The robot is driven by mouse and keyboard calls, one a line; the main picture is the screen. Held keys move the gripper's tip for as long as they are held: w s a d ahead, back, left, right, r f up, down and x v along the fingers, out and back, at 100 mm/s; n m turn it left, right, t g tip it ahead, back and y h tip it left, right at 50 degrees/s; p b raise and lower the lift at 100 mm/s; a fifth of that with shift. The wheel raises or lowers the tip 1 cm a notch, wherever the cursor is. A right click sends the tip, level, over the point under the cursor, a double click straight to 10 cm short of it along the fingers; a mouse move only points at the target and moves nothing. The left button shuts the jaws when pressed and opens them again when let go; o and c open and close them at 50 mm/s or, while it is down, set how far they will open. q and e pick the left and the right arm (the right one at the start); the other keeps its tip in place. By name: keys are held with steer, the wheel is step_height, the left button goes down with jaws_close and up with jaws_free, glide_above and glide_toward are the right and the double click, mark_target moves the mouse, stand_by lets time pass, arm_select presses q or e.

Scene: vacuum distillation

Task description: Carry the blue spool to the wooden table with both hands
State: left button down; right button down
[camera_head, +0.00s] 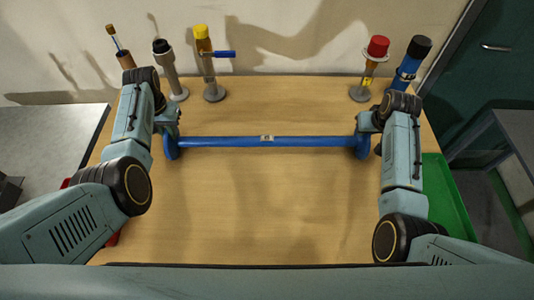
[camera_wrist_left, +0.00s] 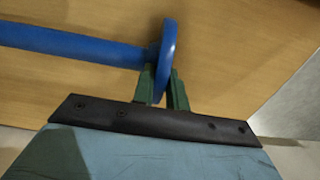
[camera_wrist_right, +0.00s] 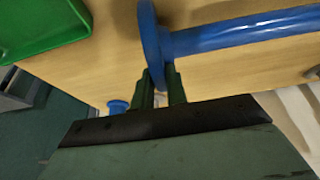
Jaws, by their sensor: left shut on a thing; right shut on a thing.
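The blue spool (camera_head: 225,142) is a long blue bar with a round flange at each end and a small label at its middle. It lies level across the wooden table (camera_head: 265,210) in the head view; I cannot tell whether it touches the top. My left gripper (camera_head: 172,138) is shut on the left flange, which shows between the green fingers in the left wrist view (camera_wrist_left: 165,62). My right gripper (camera_head: 364,140) is shut on the right flange, gripped between the fingers in the right wrist view (camera_wrist_right: 153,45). The fingers are partly hidden in the head view.
Along the back edge stand a yellow-topped stand (camera_head: 206,62), a black-topped one (camera_head: 170,70), a red-topped one (camera_head: 372,68) and a blue black-capped one (camera_head: 408,65). A green tray (camera_head: 445,195) is at right, a grey counter (camera_head: 45,145) at left. The table's front is clear.

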arm_select(q)
steer(key=shift+w+f, duration=0.1)
steer(key=shift+w, duration=0.05)
arm_select(e)
steer(key=shift+w, duration=0.15)
arm_select(q)
steer(key=c, duration=1.4)
jaws_free()
steer(key=shift+s, duration=0.25)
arm_select(e)
steer(key=c, duration=1.4)
jaws_free()
steer(key=shift+s, duration=0.25)
steer(key=shift+f, duration=0.1)
arm_select(q)
steer(key=shift+w, duration=0.1)
arm_select(e)
steer(key=shift+w, duration=0.1)
arm_select(q)
step_height(320, 180, up, 12)
arm_select(e)
steer(key=v, duration=1.2)
